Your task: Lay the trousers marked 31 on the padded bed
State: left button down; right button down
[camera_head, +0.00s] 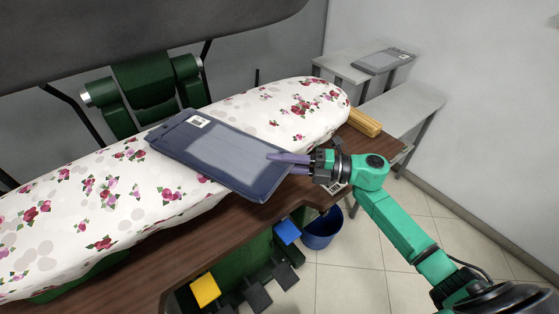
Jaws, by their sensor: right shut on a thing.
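The padded bed (60,235), with a white rose-print cover, runs from the lower left to the upper middle. Folded dark blue trousers (225,155) with a white tag are over its front side, and their near corner juts past the bed's front edge. The tag is too small to read. My right gripper (276,163) is shut on the trousers at their right edge. I cannot tell whether the trousers rest fully on the bed or hang just above it. My left gripper is not in view.
Another folded grey garment (383,61) with a tag lies on a small bench at the back right. A yellow roll (366,122) lies by the bed's right end. The dark pressing head (130,35) is raised above. A blue bucket (322,232) stands below the wooden table (125,272).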

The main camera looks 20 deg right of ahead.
jog(key=shift+f, duration=0.15)
jog(key=c, duration=0.7)
grip_release()
